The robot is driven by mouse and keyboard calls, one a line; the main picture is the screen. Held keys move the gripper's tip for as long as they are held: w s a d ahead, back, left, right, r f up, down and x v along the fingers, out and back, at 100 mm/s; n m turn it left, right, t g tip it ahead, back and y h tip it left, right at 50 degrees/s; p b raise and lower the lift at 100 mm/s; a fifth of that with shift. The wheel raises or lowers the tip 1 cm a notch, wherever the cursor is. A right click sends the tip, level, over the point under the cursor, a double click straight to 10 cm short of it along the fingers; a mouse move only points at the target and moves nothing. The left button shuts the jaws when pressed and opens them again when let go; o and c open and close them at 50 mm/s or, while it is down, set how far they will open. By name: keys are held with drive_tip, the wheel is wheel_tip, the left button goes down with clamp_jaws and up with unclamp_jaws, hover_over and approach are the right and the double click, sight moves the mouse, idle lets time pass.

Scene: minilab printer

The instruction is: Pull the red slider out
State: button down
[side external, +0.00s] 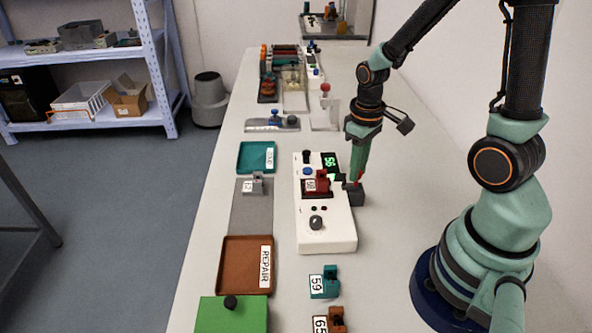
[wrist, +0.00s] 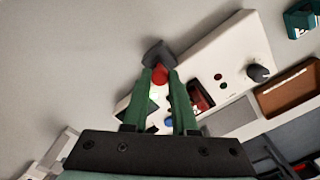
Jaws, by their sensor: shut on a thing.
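The red slider (wrist: 160,75) shows as a small red tip between the two green fingers of my gripper (wrist: 161,82) in the wrist view. In the side external view my gripper (side external: 356,181) points down at the right edge of the white device (side external: 327,236), beside a dark block (side external: 355,196) that sticks out there. The gripper is shut on the red slider, and its fingers hide part of it. The dark block also shows just beyond the fingertips in the wrist view (wrist: 157,51).
A dark red labelled block (side external: 316,184) sits on the device near a green-lit display (side external: 329,160) and a black knob (side external: 316,222). A brown tray (side external: 230,281) and a teal tray (side external: 244,157) lie to the left.

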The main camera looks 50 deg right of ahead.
drive_tip(key=shift+s+d, duration=0.2)
drive_tip(key=shift+d, duration=0.05)
drive_tip(key=c, duration=0.7)
unclamp_jaws()
drive_tip(key=shift+r, duration=0.15)
wheel_tip(320, 180, up, 12)
drive_tip(key=shift+f, duration=0.1)
drive_tip(key=shift+a+r+t, duration=0.9)
drive_tip(key=shift+a+t, duration=0.05)
drive_tip(key=shift+a, duration=0.45)
drive_tip(key=shift+a+r+t, duration=0.9)
drive_tip(key=shift+a+r, duration=0.05)
drive_tip(key=shift+a, duration=0.4)
drive_tip(key=shift+a+r+t, duration=0.9)
drive_tip(key=shift+a+t, duration=0.05)
drive_tip(key=shift+a, duration=0.45)
